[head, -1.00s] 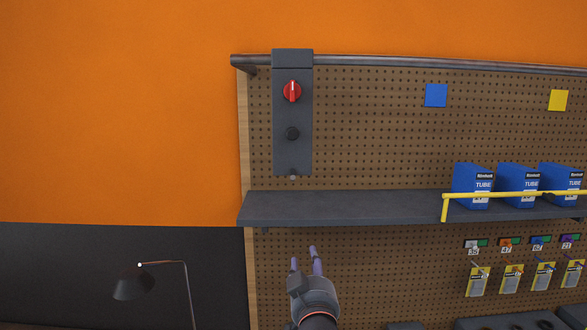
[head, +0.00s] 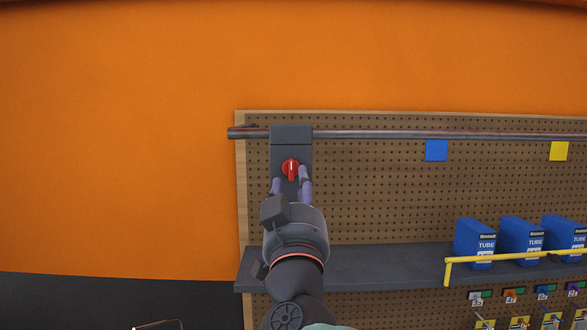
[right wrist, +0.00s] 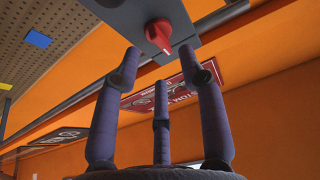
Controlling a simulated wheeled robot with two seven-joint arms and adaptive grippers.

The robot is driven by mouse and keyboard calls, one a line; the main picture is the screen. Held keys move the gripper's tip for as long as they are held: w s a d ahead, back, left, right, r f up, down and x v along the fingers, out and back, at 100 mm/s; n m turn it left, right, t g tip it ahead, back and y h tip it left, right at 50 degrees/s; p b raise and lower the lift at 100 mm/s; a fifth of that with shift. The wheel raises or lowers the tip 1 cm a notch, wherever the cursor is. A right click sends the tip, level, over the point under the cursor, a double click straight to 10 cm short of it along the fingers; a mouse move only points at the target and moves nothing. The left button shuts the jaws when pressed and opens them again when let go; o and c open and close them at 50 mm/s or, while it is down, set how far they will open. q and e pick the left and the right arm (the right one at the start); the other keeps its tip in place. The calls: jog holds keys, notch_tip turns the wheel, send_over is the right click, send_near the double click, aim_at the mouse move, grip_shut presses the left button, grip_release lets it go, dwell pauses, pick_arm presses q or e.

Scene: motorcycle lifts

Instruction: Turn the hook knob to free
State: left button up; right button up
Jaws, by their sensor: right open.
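The red hook knob (head: 290,169) sits on a dark grey plate (head: 291,135) that hangs from the rail at the top left of the pegboard. Its pointer stands upright in the head view. My right gripper (head: 290,184) is open just below and in front of the knob, with its purple fingers spread on either side. In the right wrist view the knob (right wrist: 158,35) shows beyond the open fingertips, and I see no contact. The lower part of the plate is hidden behind my gripper. My left gripper is not in view.
A dark shelf (head: 380,265) crosses the pegboard below the knob. Blue tube boxes (head: 475,243) stand on it at the right behind a yellow bar (head: 515,255). The rail (head: 420,135) runs along the top. Bare pegboard (head: 370,190) lies right of the plate.

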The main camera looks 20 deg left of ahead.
aim_at(294, 171)
jog(key=shift+p+x, duration=0.45)
jog(key=shift+x, duration=1.75)
grip_shut()
